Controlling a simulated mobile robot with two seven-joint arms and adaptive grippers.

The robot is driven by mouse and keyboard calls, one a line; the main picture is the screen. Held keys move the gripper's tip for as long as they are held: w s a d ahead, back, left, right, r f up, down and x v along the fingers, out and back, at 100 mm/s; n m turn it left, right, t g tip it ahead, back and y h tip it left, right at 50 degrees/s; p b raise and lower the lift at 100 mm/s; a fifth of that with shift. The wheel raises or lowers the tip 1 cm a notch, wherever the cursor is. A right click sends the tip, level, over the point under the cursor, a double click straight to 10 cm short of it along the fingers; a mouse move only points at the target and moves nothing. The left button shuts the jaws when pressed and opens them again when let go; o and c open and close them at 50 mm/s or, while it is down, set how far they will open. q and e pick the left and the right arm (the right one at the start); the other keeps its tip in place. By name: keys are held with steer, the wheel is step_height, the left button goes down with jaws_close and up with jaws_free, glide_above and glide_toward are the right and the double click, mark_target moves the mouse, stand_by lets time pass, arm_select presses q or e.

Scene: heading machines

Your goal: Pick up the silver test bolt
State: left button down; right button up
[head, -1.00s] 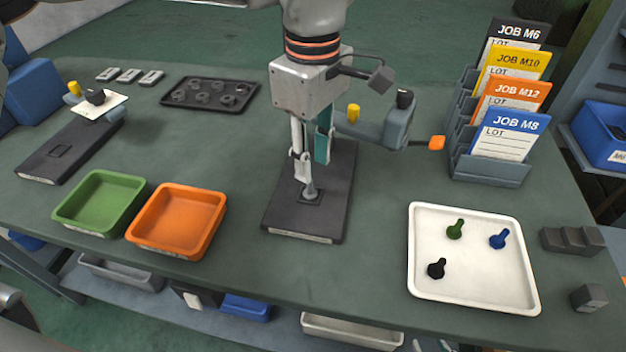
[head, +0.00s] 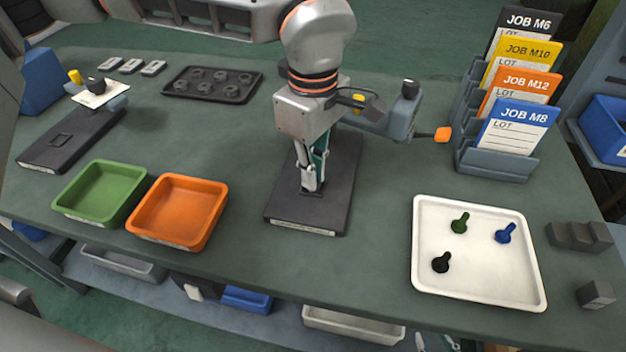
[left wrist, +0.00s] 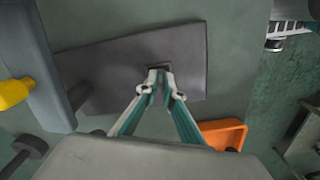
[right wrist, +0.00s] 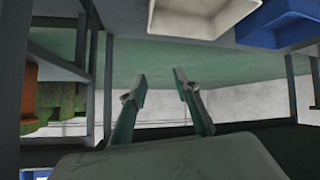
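The silver test bolt stands in the square socket of a dark base plate (head: 340,200); my fingers now hide nearly all of it. My left gripper (head: 313,183) points down over the socket. Its fingertips are close together and appear shut on the bolt, low over the plate. In the left wrist view, the left fingertips (left wrist: 161,78) meet right at the socket, with the dark plate (left wrist: 110,65) behind them. My right gripper (right wrist: 158,76) is open and empty in the right wrist view, below bench height. It is not in the head view.
Green (head: 100,192) and orange (head: 178,211) trays lie left. A white tray (head: 480,285) with three coloured bolts and a job card rack (head: 490,160) are right.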

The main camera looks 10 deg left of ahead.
arm_select(q)
steer(key=shift+r, duration=0.1)
arm_select(e)
steer(key=shift+s, duration=0.15)
